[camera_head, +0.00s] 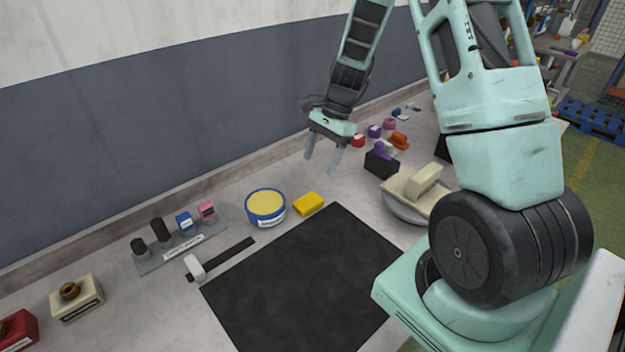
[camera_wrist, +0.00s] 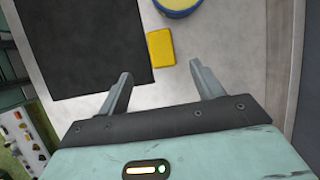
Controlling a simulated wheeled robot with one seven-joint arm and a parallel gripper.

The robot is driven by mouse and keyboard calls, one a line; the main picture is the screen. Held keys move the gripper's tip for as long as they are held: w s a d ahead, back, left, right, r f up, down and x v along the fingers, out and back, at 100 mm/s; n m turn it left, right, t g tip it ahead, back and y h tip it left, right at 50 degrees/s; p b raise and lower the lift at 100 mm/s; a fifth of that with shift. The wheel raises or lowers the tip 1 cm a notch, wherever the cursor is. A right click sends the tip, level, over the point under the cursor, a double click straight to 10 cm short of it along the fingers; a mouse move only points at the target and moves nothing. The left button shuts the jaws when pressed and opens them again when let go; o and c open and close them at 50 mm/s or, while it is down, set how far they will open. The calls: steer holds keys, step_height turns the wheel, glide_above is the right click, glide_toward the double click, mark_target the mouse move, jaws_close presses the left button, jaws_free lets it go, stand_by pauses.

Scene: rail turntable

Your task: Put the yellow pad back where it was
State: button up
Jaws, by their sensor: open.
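The yellow pad (camera_head: 308,203) lies flat on the grey bench, just behind the black mat (camera_head: 290,285) and to the right of a round blue tub (camera_head: 265,206) with a pale yellow top. In the wrist view the yellow pad (camera_wrist: 160,48) lies beyond my fingertips, beside the edge of the black mat (camera_wrist: 80,40), with part of the blue tub (camera_wrist: 178,8) above it. My gripper (camera_head: 323,162) is open and empty, up and to the right of the pad in the head view. Its fingers also show in the wrist view (camera_wrist: 162,80), apart from the pad.
A grey rack (camera_head: 182,252) with several small items stands left of the tub. A round turntable (camera_head: 403,208) with beige blocks is at the right, beside a dark block (camera_head: 381,164). Small coloured items lie behind. A wall runs along the back.

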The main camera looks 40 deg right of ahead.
steer(key=s+a+r+n+h, duration=0.1)
steer(key=s+a+r+n, duration=0.2)
steer(key=a, duration=0.4)
steer(key=s+a+r+n+g, duration=0.1)
steer(key=s+a+r+n, duration=0.1)
steer(key=a+n, duration=0.35)
steer(key=s+a+r+n+h, duration=0.1)
steer(key=s+a+r+n, duration=0.15)
steer(key=a, duration=0.55)
steer(key=s+a+r+n+h, duration=0.1)
steer(key=s+a+r+n, duration=0.1)
steer(key=s+a+n, duration=0.2)
steer(key=s+a+r+n+t+h, duration=0.1)
steer(key=s+a+n, duration=0.3)
steer(key=s+n, duration=0.6)
steer(key=s, duration=0.3)
steer(key=shift+r, duration=0.4)
steer(key=shift+a, duration=0.1)
